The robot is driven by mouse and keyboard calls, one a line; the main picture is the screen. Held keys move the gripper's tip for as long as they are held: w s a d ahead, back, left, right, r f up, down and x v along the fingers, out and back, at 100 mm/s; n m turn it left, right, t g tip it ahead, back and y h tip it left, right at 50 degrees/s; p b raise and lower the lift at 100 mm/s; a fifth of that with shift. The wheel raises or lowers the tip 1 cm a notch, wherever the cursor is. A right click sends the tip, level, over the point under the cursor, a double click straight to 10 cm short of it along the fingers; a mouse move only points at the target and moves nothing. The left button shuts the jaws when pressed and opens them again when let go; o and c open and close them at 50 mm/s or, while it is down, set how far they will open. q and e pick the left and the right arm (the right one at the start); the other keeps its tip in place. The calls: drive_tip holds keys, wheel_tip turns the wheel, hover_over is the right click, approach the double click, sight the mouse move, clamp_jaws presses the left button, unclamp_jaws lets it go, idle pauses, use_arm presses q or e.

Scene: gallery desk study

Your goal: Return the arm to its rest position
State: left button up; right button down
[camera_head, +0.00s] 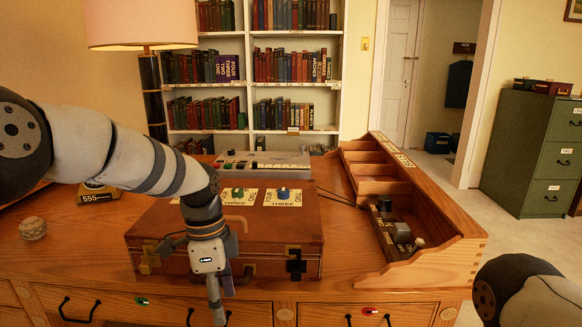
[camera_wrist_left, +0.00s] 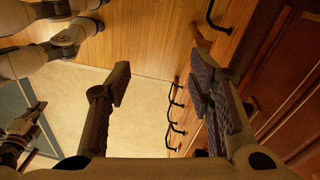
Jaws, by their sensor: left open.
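My left gripper (camera_head: 221,299) hangs pointing down in front of the brown case (camera_head: 170,221) on the desk, near the desk's front edge. In the left wrist view its two fingers (camera_wrist_left: 165,88) stand wide apart with nothing between them. Beyond the fingers the drawer fronts, black handles and pale floor show. The left arm reaches in from the left across the desk top.
The wooden desk (camera_head: 345,245) has drawers with black handles along its front. On it stand a wooden organizer (camera_head: 440,262) at right, a grey device (camera_head: 262,160) behind the case, a lamp (camera_head: 142,25) and a round knobbly ball (camera_head: 32,228) at left. Open floor (camera_head: 480,215) lies right.

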use_arm(q)
drive_tip(key=s+a+f+n+g, duration=0.1)
drive_tip(key=s+a+f+n, duration=0.2)
drive_tip(key=s+f+n, duration=1.3)
drive_tip(key=s+a+f, duration=0.1)
drive_tip(key=s+a, duration=0.1)
drive_tip(key=s, duration=0.7)
drive_tip(key=s+a+f, duration=0.2)
drive_tip(key=s, duration=0.7)
drive_tip(key=s+a+f, duration=0.2)
drive_tip(key=s, duration=0.7)
drive_tip(key=shift+s+a+f+n+y, duration=0.15)
drive_tip(key=shift+a+f+n+y, duration=0.1)
drive_tip(key=shift+n+y, duration=0.15)
